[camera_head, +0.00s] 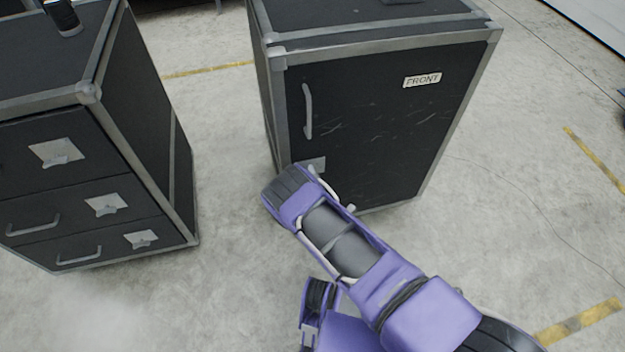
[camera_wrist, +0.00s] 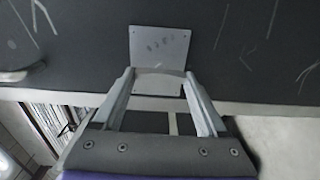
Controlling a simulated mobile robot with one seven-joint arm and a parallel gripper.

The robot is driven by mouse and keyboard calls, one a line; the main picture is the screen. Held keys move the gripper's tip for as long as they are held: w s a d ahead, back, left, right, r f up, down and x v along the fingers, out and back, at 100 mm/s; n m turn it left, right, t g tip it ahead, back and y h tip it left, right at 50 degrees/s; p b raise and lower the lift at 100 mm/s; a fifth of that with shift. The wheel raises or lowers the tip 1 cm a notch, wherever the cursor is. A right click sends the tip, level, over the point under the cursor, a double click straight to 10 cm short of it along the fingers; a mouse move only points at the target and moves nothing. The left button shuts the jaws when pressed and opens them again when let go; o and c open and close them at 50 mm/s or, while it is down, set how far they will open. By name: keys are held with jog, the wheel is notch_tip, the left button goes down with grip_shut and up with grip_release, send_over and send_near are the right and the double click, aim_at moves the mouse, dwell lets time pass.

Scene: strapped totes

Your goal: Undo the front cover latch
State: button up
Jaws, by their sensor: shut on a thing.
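The front cover (camera_head: 380,120) is the dark, scuffed front face of the right-hand case, with a FRONT label (camera_head: 422,80) near its top right. Its latch (camera_head: 313,165) is a small grey metal plate low on the cover's left side, partly hidden by my arm. In the wrist view the latch plate (camera_wrist: 160,47) is fixed flat to the dark cover, with a rounded lower piece between my fingertips. My gripper (camera_wrist: 159,80) is shut on this lower piece, one finger at each side. In the head view my arm mostly hides the gripper.
A vertical grey handle (camera_head: 307,110) sits on the cover above the latch. A second dark case (camera_head: 60,190) with drawers, latches and handles stands at the left, a dark cylinder (camera_head: 63,16) on top.

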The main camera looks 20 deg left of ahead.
dwell(0.4)
jog(key=o, duration=1.3)
